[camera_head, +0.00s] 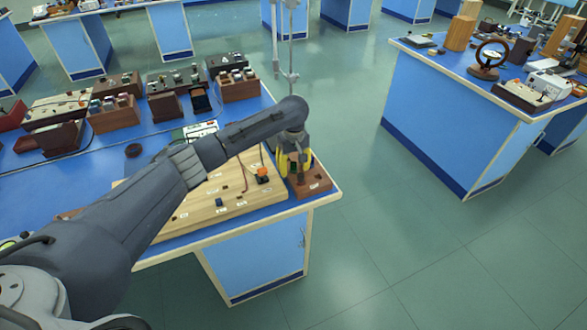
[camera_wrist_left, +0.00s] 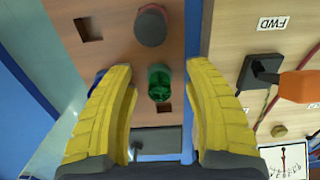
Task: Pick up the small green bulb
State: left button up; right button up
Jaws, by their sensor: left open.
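The small green bulb (camera_wrist_left: 159,82) stands in a brown wooden block (camera_wrist_left: 112,58) in the left wrist view, seen from above. My left gripper (camera_wrist_left: 160,75) is open above the block, with its yellow fingers on either side of the bulb and apart from it. In the head view my left gripper (camera_head: 295,165) points down over the brown block (camera_head: 314,183) at the bench corner. The bulb cannot be made out there. My right gripper is in neither view.
A dark round-topped piece (camera_wrist_left: 151,25) stands in the same block close to the bulb. A light wooden board (camera_head: 215,197) with an orange-and-black connector (camera_head: 263,174) and wires lies alongside. Several boxes fill the back of the blue bench.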

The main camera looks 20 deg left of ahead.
pick_arm(q)
grip_shut()
dwell(0.3)
dwell(0.3)
